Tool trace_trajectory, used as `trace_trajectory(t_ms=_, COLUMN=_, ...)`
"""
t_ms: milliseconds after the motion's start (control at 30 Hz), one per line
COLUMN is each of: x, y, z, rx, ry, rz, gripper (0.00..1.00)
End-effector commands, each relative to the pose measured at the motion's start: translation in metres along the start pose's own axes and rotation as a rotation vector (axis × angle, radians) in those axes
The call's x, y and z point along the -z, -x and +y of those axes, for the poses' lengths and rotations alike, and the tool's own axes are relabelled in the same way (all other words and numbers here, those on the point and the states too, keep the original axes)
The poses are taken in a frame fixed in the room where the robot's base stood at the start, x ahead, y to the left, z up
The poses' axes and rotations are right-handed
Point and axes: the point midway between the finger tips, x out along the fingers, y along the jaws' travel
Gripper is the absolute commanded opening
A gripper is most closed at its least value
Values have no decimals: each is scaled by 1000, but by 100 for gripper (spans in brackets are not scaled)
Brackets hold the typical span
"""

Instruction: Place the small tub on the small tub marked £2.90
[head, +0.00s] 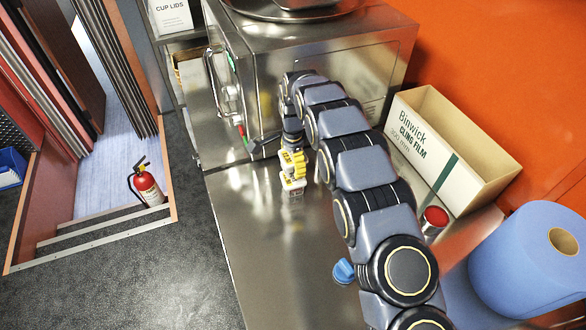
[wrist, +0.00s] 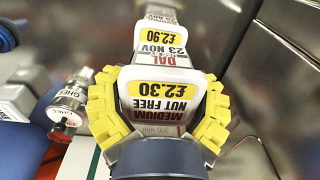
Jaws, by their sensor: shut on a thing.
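My gripper (head: 293,163) has yellow ribbed fingers and points down over the steel counter. In the wrist view my gripper (wrist: 160,92) is shut on a small white tub (wrist: 165,72) with a yellow £2.30 label reading "medium, nut free". Beyond it, in line with it, is the small tub marked £2.90 (wrist: 161,38), labelled "dal, 23 Nov". In the head view the held tub (head: 291,182) shows just below the fingers, with more white close under it. I cannot tell whether the two tubs touch. The held tub hides part of the marked one.
A steel oven (head: 300,60) stands just behind my gripper. A cling film box (head: 430,150), a red-lidded jar (head: 434,218) and a blue paper roll (head: 530,260) are to the right. The counter (head: 265,240) in front is clear.

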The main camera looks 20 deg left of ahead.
Motion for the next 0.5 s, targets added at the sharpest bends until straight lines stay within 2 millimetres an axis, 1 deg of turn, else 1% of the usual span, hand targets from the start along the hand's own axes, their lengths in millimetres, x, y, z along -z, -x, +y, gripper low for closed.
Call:
trace_trajectory(t_ms=33, x=-1, y=-11, z=2, rx=-8, ry=0, rz=-2, gripper=34)
trace_trajectory(t_ms=133, x=0, y=-24, z=1, rx=-3, ry=0, rz=-1, gripper=34)
trace_trajectory(t_ms=500, x=0, y=-29, z=1, rx=-1, ry=0, rz=0, gripper=34)
